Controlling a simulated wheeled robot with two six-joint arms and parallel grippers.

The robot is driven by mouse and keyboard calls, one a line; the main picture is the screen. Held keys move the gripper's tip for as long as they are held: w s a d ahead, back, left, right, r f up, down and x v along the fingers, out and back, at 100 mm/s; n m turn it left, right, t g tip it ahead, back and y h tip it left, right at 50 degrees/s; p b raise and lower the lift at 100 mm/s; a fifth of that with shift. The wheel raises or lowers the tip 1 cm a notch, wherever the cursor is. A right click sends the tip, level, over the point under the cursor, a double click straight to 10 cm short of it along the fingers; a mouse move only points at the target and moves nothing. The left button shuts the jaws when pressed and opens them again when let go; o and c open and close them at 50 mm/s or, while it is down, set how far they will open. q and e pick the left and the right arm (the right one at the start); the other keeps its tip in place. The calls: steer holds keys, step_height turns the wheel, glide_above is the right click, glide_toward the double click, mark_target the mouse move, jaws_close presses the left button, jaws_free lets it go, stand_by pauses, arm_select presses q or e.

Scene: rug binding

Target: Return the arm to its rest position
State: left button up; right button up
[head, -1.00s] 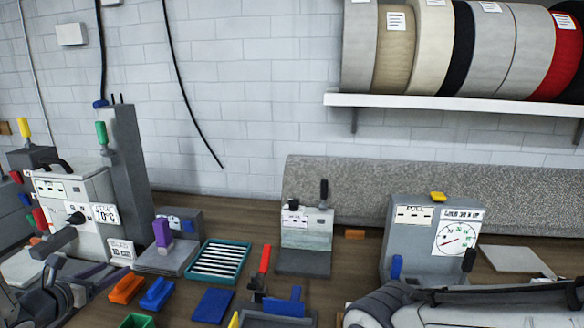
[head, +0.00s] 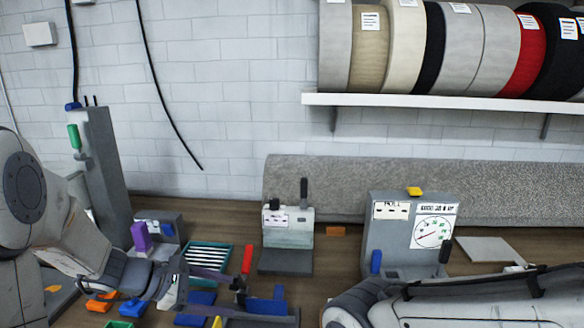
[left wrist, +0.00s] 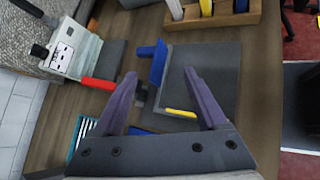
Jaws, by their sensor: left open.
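My left arm comes in from the left in the head view. Its gripper (head: 232,291) is above the front of the bench, near a dark fixture with a blue handle (head: 279,294) and a red lever (head: 247,260). In the left wrist view the two purple fingers (left wrist: 160,76) are spread wide with nothing held between them.
A teal slotted tray (head: 226,262), a purple-handled block (head: 142,236) and orange and blue pieces are near the left gripper. A grey press (head: 290,228) and a gauge box (head: 398,235) stand behind. A rolled carpet (head: 350,185) lies along the wall.

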arm_select(q)
steer(key=s+d+m+g+y, duration=0.3)
steer(key=s+d+m+g, duration=0.3)
steer(key=s+d+m, duration=0.7)
steer(key=s+a+m+y, duration=0.1)
steer(key=s+m+y, duration=0.1)
steer(key=s+m, duration=0.3)
steer(key=s+a+m+t+y, duration=0.1)
steer(key=s+a+m+y, duration=0.1)
steer(key=s+m, duration=0.3)
steer(key=f+m+y, duration=0.1)
steer(key=m, duration=0.1)
steer(key=shift+s+m+y, duration=0.3)
steer(key=shift+s+m, duration=0.05)
steer(key=shift+m, duration=0.05)
